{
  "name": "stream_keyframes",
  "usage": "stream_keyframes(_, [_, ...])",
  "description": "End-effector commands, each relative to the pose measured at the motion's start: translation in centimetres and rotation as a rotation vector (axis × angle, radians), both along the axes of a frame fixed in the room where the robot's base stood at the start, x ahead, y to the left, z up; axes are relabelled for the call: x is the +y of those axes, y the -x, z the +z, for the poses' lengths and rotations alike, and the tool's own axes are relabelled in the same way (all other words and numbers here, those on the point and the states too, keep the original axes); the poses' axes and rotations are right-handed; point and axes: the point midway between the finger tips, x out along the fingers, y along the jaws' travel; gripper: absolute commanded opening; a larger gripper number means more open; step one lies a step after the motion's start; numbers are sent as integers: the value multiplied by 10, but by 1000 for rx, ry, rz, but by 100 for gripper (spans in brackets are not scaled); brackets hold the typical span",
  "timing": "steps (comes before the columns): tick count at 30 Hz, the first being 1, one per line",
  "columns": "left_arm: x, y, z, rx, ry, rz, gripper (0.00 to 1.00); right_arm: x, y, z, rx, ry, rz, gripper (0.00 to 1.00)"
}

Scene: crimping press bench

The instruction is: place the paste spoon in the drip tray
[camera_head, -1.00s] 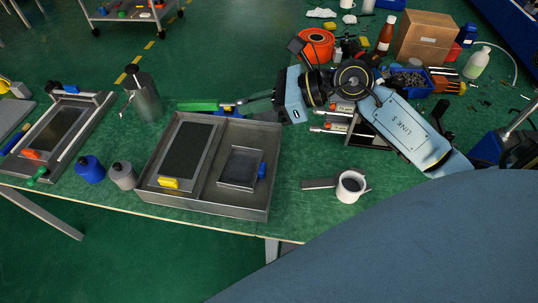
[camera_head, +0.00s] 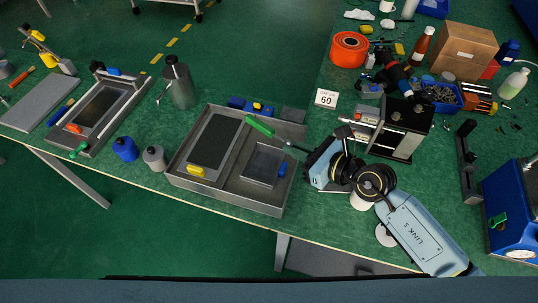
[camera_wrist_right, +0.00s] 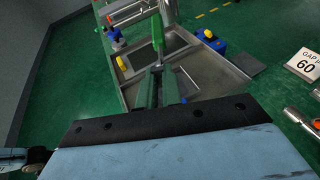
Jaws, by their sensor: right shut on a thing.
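The paste spoon shows as a green handle (camera_head: 259,127) over the back right part of the large grey metal tray (camera_head: 228,194), which looks like the drip tray. In the right wrist view the green handle (camera_wrist_right: 157,32) stands out ahead of my right gripper's fingers (camera_wrist_right: 158,72), with the tray (camera_wrist_right: 222,75) beyond. The spoon's bowl cannot be made out. My left gripper is not in view.
The tray holds a dark screen (camera_head: 214,142) with a yellow grip and a smaller plate (camera_head: 262,163) with a blue grip. Blue blocks (camera_head: 236,102) stand behind it. A "60" sign (camera_head: 326,98) and a metal rack (camera_head: 405,125) are to the right.

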Motion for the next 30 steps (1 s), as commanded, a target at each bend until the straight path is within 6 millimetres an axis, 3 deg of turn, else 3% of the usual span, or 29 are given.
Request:
stream_keyframes(6, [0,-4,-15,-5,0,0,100,9,3,-41,-8,4,1,0])
stream_keyframes(13, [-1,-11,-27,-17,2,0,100,9,3,-63,-8,1,1,0])
stream_keyframes(19, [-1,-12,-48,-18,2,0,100,9,3,-97,-7,3,1,0])
stream_keyframes(30, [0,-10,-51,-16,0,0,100,9,3,-104,-9,2,1,0])
